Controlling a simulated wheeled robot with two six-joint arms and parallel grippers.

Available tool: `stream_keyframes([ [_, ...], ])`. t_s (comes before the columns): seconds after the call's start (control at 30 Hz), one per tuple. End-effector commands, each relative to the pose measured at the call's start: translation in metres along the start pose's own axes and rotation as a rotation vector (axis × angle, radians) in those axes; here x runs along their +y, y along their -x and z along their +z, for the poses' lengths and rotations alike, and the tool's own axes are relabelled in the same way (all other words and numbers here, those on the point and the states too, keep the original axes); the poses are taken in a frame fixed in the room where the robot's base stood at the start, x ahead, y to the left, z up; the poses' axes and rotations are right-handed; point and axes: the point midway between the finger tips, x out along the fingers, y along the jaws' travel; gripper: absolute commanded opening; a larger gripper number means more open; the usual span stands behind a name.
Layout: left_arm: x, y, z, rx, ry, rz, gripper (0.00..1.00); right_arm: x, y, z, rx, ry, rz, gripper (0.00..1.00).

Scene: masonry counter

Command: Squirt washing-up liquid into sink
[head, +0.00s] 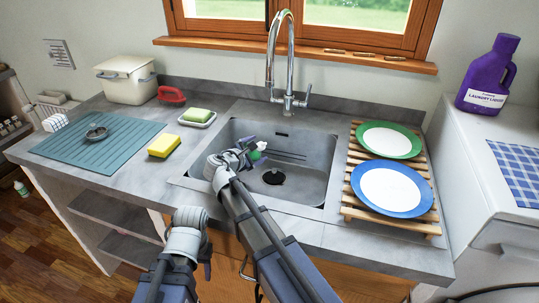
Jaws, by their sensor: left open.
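The sink (315,160) is a grey basin set in the counter, with a dark drain (273,177) in its floor. My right gripper (243,153) is over the left part of the sink. A small green-and-white thing (258,150), perhaps part of a bottle, shows right at its fingers; the rest is hidden, so I cannot tell whether the jaws are shut on it. My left gripper (206,256) is open, low in front of the counter's front edge. A small white-and-green bottle (21,188) stands on the floor at far left.
A tall tap (287,60) rises behind the sink. A yellow sponge (164,145) and a soap dish (197,118) sit left of it. A wooden rack (353,205) with two plates stands on the right. A purple laundry bottle (487,75) stands on the white appliance at far right.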

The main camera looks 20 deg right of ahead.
Motion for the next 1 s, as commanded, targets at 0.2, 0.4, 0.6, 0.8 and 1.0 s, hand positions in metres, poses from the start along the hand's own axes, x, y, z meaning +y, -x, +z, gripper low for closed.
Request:
stream_keyframes([
  [0.2, -0.001, 0.006, 0.000, 0.000, 0.000, 0.000, 0.50, 0.010, 0.004, -0.001, 0.023, -0.099, 0.033, 0.10],
  [0.4, -0.003, 0.033, 0.002, 0.000, 0.000, 0.000, 0.50, 0.035, 0.016, 0.012, 0.045, -0.192, 0.062, 0.10],
  [0.6, -0.003, 0.034, 0.002, 0.000, 0.000, 0.000, 0.50, 0.039, 0.018, 0.011, 0.054, -0.230, 0.072, 0.10],
  [0.8, -0.004, 0.038, 0.002, 0.000, 0.000, 0.000, 0.50, 0.043, 0.019, 0.014, 0.056, -0.239, 0.076, 0.10],
  [1.0, -0.004, 0.042, 0.003, 0.000, 0.000, 0.000, 0.50, 0.045, 0.021, 0.015, 0.059, -0.248, 0.078, 0.10],
])
